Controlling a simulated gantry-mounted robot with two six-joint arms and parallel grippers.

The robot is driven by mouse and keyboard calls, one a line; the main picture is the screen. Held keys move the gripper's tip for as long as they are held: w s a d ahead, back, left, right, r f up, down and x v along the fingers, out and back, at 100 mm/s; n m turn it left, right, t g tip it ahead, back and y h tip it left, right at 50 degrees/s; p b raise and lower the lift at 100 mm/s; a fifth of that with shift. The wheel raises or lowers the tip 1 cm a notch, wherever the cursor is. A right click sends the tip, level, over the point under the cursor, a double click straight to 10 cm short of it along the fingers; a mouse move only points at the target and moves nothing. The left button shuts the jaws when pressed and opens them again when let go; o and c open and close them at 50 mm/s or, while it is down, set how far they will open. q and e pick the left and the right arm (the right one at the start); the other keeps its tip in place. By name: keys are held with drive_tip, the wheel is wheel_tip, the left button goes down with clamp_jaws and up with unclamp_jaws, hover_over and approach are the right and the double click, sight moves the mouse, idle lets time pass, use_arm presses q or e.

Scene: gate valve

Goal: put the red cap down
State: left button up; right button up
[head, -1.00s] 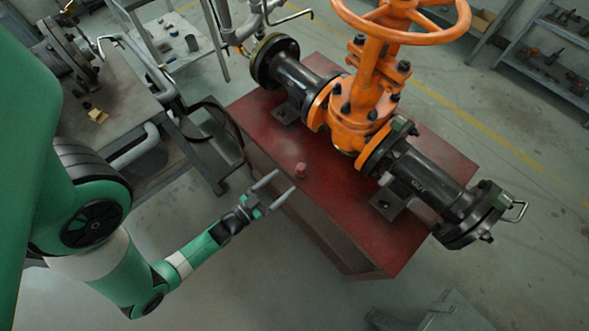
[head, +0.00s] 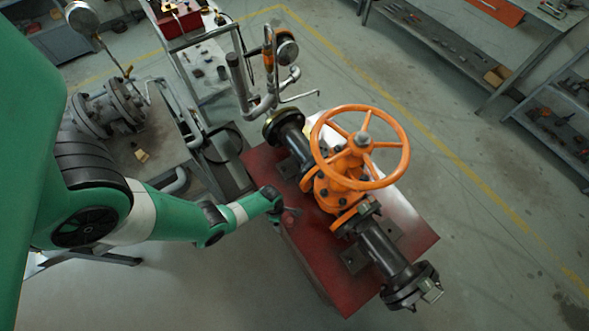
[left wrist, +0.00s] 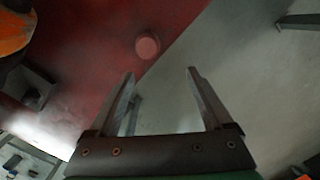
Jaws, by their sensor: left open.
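The red cap (left wrist: 147,45) stands on the red bench top (left wrist: 85,60), close to its edge, in the left wrist view. My left gripper (left wrist: 160,72) is open and empty. Its two fingertips are apart from the cap, which shows beyond them and slightly left of their middle. In the head view my left gripper (head: 291,214) is over the left edge of the red bench (head: 335,285), seen from above and partly hidden by the wrist. I cannot make out the cap clearly there. My right gripper is in neither view.
The orange gate valve with its handwheel (head: 360,147) and black flanged pipe (head: 385,250) stands on the bench, right of my gripper. A grey workbench (head: 150,150) with flanges is at left. Open floor (head: 200,295) lies in front.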

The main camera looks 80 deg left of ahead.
sight(290, 220)
use_arm(q)
wheel_tip(290, 220, up, 6)
drive_tip(key=w+p, duration=0.2)
drive_tip(key=w, duration=0.1)
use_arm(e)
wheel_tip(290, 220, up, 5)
use_arm(q)
drive_tip(key=f+b, duration=1.2)
drive_tip(key=shift+w+d, duration=0.1)
drive_tip(key=shift+w, duration=0.2)
drive_tip(key=shift+r, duration=0.15)
clamp_jaws()
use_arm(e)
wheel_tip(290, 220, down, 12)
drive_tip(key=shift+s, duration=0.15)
